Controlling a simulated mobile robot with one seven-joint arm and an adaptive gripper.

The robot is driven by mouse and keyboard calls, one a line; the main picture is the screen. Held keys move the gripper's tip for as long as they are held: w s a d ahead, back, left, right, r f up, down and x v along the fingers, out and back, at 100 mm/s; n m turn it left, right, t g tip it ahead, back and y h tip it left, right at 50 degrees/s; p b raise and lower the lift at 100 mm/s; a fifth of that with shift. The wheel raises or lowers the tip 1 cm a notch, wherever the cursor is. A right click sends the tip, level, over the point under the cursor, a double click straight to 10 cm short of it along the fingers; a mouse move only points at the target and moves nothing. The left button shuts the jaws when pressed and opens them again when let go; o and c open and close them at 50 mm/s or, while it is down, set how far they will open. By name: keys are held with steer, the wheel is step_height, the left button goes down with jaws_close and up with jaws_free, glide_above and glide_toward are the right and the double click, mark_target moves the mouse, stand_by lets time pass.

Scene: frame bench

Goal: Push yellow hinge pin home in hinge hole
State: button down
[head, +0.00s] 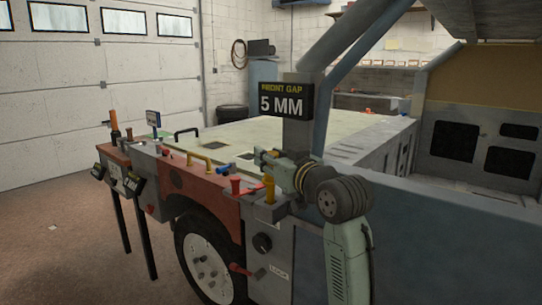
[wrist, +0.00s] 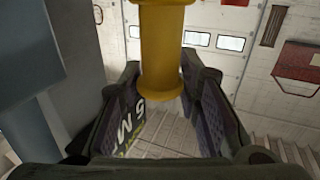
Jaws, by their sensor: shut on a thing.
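The yellow hinge pin (head: 269,188) stands upright at the front corner of the bench, over a grey block (head: 268,213). My gripper (head: 262,158) reaches in from the right at the pin's upper end. In the wrist view the pin (wrist: 161,45) is a yellow cylinder with a wider collar at its lower visible end, between my two dark finger pads. My gripper is shut on it. The hinge hole is hidden, and I cannot tell how deep the pin sits.
A grey post with a "5 MM" sign (head: 283,101) rises close behind my gripper. A blue-grey side wall (head: 440,235) lies to the right.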

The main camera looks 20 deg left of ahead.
mark_target(272, 180)
steer(key=shift+f+b, duration=1.6)
steer(key=shift+f, duration=0.85)
steer(key=c, duration=1.1)
jaws_free()
steer(key=shift+s+d, duration=0.1)
steer(key=v, duration=1.1)
steer(key=shift+s+d, duration=0.25)
steer(key=shift+s, duration=0.05)
